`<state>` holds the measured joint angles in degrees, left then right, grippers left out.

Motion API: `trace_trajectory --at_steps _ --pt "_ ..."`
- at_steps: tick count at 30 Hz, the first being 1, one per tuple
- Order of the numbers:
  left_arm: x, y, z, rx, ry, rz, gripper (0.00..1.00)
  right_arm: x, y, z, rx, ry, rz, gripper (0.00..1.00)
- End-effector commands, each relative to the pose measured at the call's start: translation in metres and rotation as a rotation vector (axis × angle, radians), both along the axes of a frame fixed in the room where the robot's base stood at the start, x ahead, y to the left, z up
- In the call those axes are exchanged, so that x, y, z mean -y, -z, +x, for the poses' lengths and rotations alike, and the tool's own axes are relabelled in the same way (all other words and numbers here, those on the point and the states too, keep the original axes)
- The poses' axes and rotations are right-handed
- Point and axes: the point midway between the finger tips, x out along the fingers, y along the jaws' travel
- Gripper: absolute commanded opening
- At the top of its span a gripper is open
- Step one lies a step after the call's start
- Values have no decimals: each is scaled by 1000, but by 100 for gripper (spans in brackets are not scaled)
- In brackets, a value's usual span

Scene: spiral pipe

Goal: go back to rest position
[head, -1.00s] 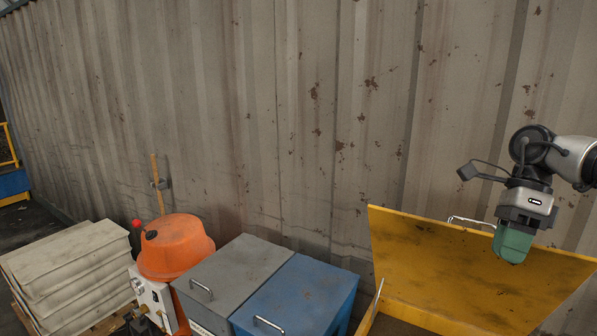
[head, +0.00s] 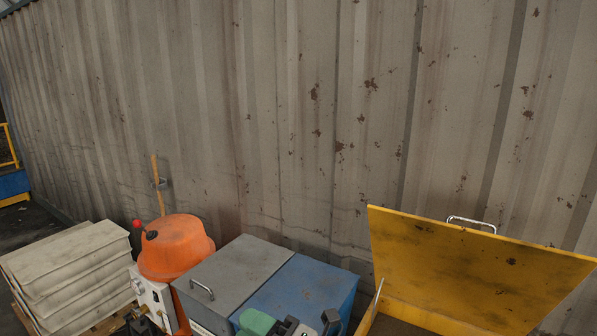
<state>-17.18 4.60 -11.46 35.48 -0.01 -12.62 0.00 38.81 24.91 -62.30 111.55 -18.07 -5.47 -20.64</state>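A blue box (head: 315,287) and a grey box (head: 236,268) stand side by side. A yellow bin (head: 470,268) has its lid raised at right. An orange mixer (head: 177,247) and stacked pale sacks (head: 70,275) are at left. A corrugated wall (head: 300,110) runs behind.

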Motion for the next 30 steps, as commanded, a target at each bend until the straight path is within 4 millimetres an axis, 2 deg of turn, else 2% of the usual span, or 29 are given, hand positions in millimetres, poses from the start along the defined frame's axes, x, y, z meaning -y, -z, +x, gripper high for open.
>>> trace_trajectory --at_steps 1,5,9,13,15,18,24,30 --pt "0 0 0 1 0 0 43 9 6 1 -138 84 70 37" --pt "0 0 1 2 0 0 43 51 34 8 -500 329 213 37" --pt "0 0 1 2 0 0 43 113 89 -5 -906 606 331 37" --pt "0 0 1 2 0 0 43 171 147 -45 -1262 864 399 37" --pt "0 0 1 2 0 0 43 195 169 -69 -1401 975 418 37" --pt "0 0 1 2 0 0 43 220 192 -101 -1554 1100 432 37" --pt "0 0 1 2 0 0 43 255 219 -160 -1773 1299 438 37" --pt "0 0 1 2 0 0 43 281 232 -214 -1943 1471 431 37"
